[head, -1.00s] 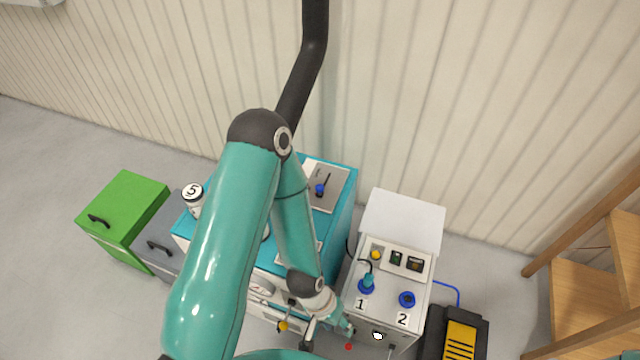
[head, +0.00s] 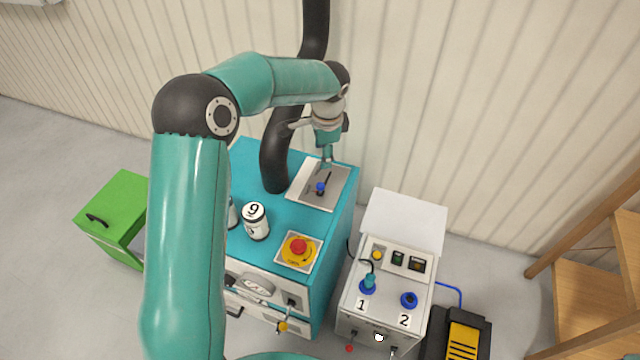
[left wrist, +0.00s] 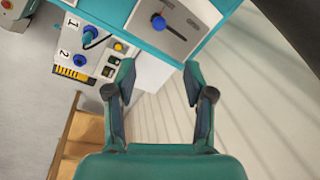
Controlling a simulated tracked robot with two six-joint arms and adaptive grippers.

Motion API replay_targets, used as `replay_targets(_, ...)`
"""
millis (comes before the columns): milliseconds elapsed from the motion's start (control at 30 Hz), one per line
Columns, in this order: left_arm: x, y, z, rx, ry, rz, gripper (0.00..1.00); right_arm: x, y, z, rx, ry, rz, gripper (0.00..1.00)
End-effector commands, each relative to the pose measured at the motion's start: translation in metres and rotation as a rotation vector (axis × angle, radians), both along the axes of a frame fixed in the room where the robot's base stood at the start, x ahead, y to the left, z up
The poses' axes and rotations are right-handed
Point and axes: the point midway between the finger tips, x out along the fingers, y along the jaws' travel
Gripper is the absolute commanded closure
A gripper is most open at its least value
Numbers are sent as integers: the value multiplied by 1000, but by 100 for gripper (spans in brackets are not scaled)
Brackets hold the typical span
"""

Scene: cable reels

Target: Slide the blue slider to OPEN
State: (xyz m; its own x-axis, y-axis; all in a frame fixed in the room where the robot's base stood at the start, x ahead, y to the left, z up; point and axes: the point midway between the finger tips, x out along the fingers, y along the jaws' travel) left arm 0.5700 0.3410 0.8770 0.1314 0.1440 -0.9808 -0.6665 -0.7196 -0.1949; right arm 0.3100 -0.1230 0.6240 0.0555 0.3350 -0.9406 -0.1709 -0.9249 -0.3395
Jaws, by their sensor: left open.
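The blue slider (head: 320,187) is a small blue knob in a dark slot on a light grey plate (head: 306,193), on top of the teal cabinet (head: 284,212). In the left wrist view the blue slider (left wrist: 158,22) shows near the top, beyond my fingertips. My left gripper (head: 327,165) is above the far part of the plate, just behind the knob in the head view. In the left wrist view my left gripper (left wrist: 157,72) is open with nothing between its fingers. My right gripper is not in view.
On the cabinet stand a canister marked 9 (head: 255,222) and a red emergency button (head: 298,247). A black pipe (head: 276,160) rises beside the plate. A white box with sockets 1 and 2 (head: 385,312) stands to the right. A green cabinet (head: 122,205) is at the left.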

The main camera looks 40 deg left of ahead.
Motion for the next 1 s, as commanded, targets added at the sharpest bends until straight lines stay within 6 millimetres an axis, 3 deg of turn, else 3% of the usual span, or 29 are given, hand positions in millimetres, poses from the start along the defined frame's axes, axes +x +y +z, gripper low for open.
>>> replay_targets(167,2,3,-24,-1,6,2,47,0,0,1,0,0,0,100)
replay_targets(700,16,18,-133,-3,5,2,47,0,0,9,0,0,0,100)
replay_targets(1000,21,21,-160,-3,1,1,47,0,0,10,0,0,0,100)
